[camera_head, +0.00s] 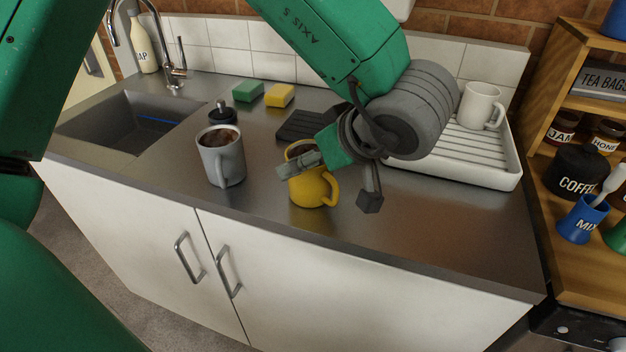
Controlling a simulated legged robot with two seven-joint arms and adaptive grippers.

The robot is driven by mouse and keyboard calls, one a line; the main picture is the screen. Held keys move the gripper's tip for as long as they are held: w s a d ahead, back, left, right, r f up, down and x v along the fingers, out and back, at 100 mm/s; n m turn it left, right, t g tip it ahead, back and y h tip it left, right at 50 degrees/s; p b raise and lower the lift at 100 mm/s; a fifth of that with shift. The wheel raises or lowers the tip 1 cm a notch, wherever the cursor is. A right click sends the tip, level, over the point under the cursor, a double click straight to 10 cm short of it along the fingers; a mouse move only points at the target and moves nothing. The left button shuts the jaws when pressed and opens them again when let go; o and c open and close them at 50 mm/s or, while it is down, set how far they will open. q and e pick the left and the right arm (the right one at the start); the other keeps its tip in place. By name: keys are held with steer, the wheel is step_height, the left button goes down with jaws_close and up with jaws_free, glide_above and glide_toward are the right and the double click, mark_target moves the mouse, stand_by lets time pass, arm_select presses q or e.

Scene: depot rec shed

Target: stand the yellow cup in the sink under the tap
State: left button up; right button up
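The yellow cup (310,188) stands upright on the steel counter, its handle toward the lower right. My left gripper (335,183) is open at the cup. One finger crosses in front of the cup's upper part and the other hangs to the right, past the handle. I cannot tell whether either touches it. The sink (98,122) is a dark basin at the left. The tap (172,68) rises behind it, its spout arching over the basin. My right gripper is not in view.
A grey mug of dark liquid (222,163) stands between cup and sink. A drying rack (497,178) with a white mug (479,104) is right. The front counter is clear.

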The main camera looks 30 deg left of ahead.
arm_select(q)
steer(key=b+x, duration=0.1)
steer(key=x, duration=0.4)
steer(key=shift+w+r, duration=0.1)
steer(key=shift+w, duration=0.05)
steer(key=shift+a, duration=0.1)
steer(key=shift+c, duration=0.5)
steer(key=shift+r, duration=0.1)
steer(key=c, duration=1.5)
